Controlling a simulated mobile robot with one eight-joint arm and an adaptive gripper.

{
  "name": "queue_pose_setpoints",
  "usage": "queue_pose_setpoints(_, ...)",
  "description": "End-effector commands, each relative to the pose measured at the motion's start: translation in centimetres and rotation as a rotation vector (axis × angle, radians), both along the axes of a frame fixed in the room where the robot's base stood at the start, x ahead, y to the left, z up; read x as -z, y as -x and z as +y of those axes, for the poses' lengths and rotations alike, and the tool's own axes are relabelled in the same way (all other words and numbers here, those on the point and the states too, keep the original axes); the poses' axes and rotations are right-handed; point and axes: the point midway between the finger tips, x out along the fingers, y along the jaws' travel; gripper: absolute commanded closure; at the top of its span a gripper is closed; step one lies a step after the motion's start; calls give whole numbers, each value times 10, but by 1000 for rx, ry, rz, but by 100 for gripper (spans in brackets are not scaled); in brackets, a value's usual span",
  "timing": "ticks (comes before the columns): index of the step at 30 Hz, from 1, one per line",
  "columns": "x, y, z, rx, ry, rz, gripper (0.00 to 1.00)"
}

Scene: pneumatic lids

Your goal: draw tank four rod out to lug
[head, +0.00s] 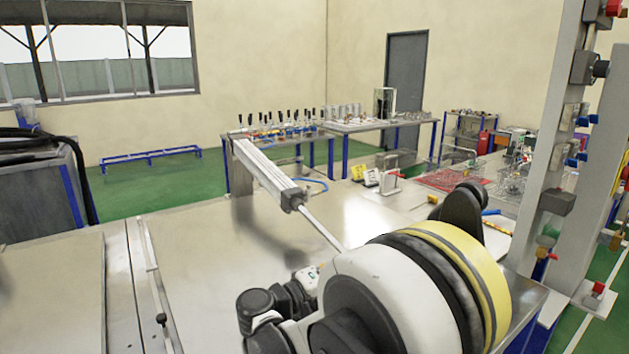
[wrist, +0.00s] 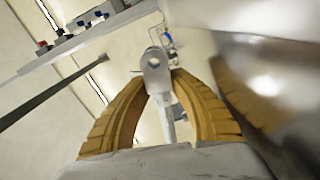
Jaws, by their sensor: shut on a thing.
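In the head view a long silver pneumatic cylinder (head: 268,173) slants over the metal bench top. Its thin bright rod (head: 322,228) runs out of the near end, down and right, until my arm hides it. In the wrist view my gripper (wrist: 160,76) has its yellow ribbed fingers closed around the rod end. The rod's pale eye end (wrist: 154,61), with a round hole, shows between the fingertips. My gripper is hidden behind my arm in the head view. I cannot make out the lug, nor which tank number this is.
A thin bar (head: 151,262) lies along the bench on the left. A grey post (head: 555,140) with valves stands at the right. Tables with small parts (head: 375,125) stand at the back. The bench surface (head: 200,255) left of the rod is mostly clear.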

Motion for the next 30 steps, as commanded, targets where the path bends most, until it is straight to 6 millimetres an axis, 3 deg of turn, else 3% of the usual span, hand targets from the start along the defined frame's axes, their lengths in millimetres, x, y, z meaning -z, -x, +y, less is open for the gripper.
queue_pose_setpoints(30, 8, 21, -16, 9, -7, -2, 100)
